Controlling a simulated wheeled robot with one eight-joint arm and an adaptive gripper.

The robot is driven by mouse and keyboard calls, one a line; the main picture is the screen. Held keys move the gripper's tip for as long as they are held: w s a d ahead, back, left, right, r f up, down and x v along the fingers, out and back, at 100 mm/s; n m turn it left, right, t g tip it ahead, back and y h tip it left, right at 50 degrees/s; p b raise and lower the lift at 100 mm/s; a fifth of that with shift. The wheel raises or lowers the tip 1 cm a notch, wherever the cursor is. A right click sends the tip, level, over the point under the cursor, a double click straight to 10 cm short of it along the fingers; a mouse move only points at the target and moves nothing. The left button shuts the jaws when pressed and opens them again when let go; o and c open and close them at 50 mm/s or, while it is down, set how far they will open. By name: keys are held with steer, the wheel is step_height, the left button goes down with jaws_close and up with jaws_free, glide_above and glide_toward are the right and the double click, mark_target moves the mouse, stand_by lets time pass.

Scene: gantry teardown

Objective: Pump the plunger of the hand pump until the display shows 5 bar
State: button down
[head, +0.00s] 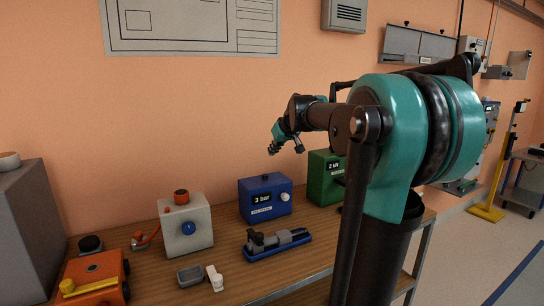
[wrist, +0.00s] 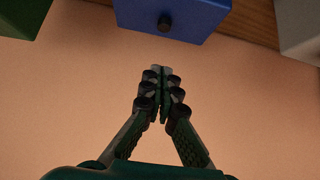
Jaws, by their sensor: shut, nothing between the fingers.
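The hand pump is a blue box (head: 266,199) on the bench, and its display (head: 262,197) reads 3 bar. A dark knob, apparently the plunger (head: 264,177), stands on its top. A pale round knob is on its right side. In the wrist view the blue box (wrist: 180,12) is at the top edge, with the black plunger knob (wrist: 165,22) showing. My gripper (head: 286,148) is in the air above the pump, apart from it. In the wrist view my gripper (wrist: 161,74) has its fingertips together, with nothing between them.
A green box (head: 324,178) reading 2 kV stands right of the pump, and a white box (head: 185,226) with a red top knob stands left. A blue vise-like fixture (head: 277,243) lies in front. An orange box (head: 93,277) is at the left. The orange wall is close behind.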

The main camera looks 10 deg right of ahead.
glide_above(267, 181)
step_height(267, 181, down, 6)
steer(key=shift+a+r, duration=0.1)
steer(key=shift+a, duration=0.05)
step_height(267, 181, down, 2)
steer(key=shift+s+f, duration=0.1)
steer(key=shift+f, duration=0.8)
